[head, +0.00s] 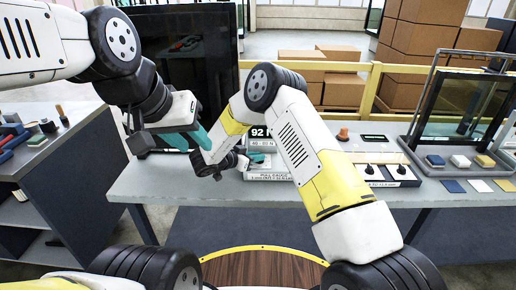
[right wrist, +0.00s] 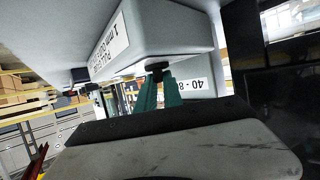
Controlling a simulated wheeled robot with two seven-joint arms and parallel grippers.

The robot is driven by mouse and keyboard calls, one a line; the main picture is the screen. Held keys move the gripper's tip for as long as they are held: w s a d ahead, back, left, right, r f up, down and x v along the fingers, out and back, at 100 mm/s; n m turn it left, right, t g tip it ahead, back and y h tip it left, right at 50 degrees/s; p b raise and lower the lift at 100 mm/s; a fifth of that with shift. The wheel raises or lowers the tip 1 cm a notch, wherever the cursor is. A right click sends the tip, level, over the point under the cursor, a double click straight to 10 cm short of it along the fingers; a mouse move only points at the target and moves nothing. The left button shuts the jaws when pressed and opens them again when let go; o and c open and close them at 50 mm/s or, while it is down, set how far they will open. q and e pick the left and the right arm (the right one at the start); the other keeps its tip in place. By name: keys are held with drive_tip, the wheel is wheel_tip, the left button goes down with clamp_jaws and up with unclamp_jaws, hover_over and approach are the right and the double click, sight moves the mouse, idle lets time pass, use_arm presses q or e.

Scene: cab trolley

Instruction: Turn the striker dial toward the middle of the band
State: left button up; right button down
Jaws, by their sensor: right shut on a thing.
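The striker dial (right wrist: 158,67) is a small dark knob on the side of a pale grey box, seen in the right wrist view. My right gripper (right wrist: 154,92) has its teal fingers closed together at this knob. In the head view my right gripper (head: 258,157) is at the box (head: 284,174), and the dial is hidden there. A display (head: 261,132) above the box reads 92 N. The band label (head: 262,143) under it starts with 40; its upper end is hard to read. My left gripper (head: 188,138) is open and empty, left of the box.
A black panel (head: 185,60) stands behind my left gripper. To the right on the grey table are a panel with black knobs (head: 382,172), an orange knob (head: 343,134) and a glass-fronted frame (head: 462,108) with coloured blocks. The table front between is clear.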

drive_tip(key=shift+s+f, duration=0.1)
drive_tip(key=shift+f, duration=0.2)
drive_tip(key=c, duration=1.6)
unclamp_jaws()
drive_tip(key=shift+c, duration=0.2)
drive_tip(key=shift+o, duration=0.8)
drive_tip(key=shift+r, duration=0.15)
drive_tip(key=v, duration=0.7)
drive_tip(key=shift+s+a+r, duration=0.2)
drive_tip(key=shift+a, duration=0.05)
